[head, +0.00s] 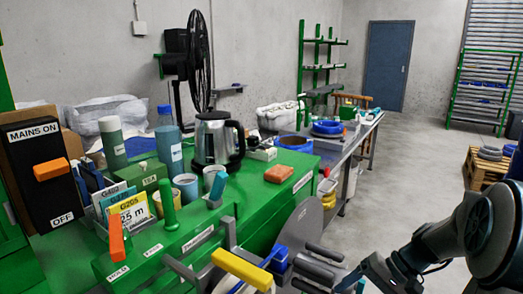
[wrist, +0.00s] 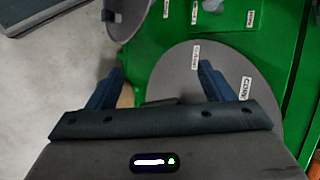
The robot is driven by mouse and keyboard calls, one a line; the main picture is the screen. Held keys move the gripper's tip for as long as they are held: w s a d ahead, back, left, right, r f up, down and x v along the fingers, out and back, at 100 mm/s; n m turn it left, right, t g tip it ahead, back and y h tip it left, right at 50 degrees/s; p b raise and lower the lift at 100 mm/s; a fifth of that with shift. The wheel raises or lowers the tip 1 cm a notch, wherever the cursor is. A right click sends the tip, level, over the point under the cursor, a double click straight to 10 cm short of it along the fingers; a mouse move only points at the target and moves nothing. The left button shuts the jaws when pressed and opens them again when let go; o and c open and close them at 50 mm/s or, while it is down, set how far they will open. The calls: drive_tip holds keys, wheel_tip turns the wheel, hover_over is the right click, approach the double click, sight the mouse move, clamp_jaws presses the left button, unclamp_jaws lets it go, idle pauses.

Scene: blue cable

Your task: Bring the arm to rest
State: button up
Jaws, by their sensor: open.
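My gripper (wrist: 158,82) is open, with its two dark blue fingers spread apart in the wrist view. Nothing is held between the fingertips. It is above a round grey disc (wrist: 165,78) and a labelled green surface (wrist: 275,35). In the head view my arm comes in from the right edge and reaches down and left to the bottom edge, beside the front of the green machine (head: 190,235). The fingertips are not clear there.
A yellow-handled lever (head: 241,270), a blue part (head: 278,258) and a grey disc (head: 305,222) stand close left of my arm. A kettle (head: 215,140), bottles and an orange block (head: 279,173) crowd the machine top. Grey floor (head: 410,170) is open beyond my arm.

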drive_tip(key=s+a+r+n+t+h+p, duration=0.1)
drive_tip(key=s+a+r+h+p, duration=0.2)
drive_tip(key=s+r+p, duration=0.3)
drive_tip(key=s+a+r+n+t+h+p, duration=0.2)
drive_tip(key=s+a+r+h+p, duration=0.2)
drive_tip(key=r+p, duration=0.4)
wheel_tip(320, 180, up, 6)
drive_tip(key=shift+s+a+r+h, duration=0.15)
drive_tip(key=shift+s+r+h, duration=0.1)
drive_tip(key=shift+s+h, duration=0.7)
drive_tip(key=shift+s, duration=0.1)
